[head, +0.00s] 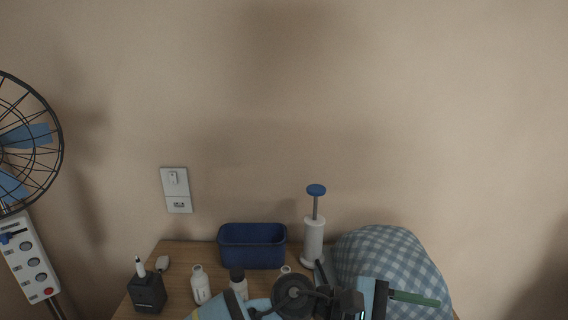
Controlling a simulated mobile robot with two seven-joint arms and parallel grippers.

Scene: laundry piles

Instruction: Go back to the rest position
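An arm of mine crosses the bottom edge of the head view from the lower left, with light blue links and a round black joint. It appears to be my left arm. At its right end is a dark gripper body with a green bar, my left gripper (414,299), pointing right in front of the checkered cloth. Whether its fingers are open or shut does not show, and nothing is clearly seen in it. My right gripper is not in view.
A wooden table (185,258) holds a blue bin (252,246), a white pump (314,240), small bottles (200,285), a black holder (147,293) and a blue checkered cloth bundle (385,257). A fan (25,145) stands at left. The wall above is clear except a switch plate (176,190).

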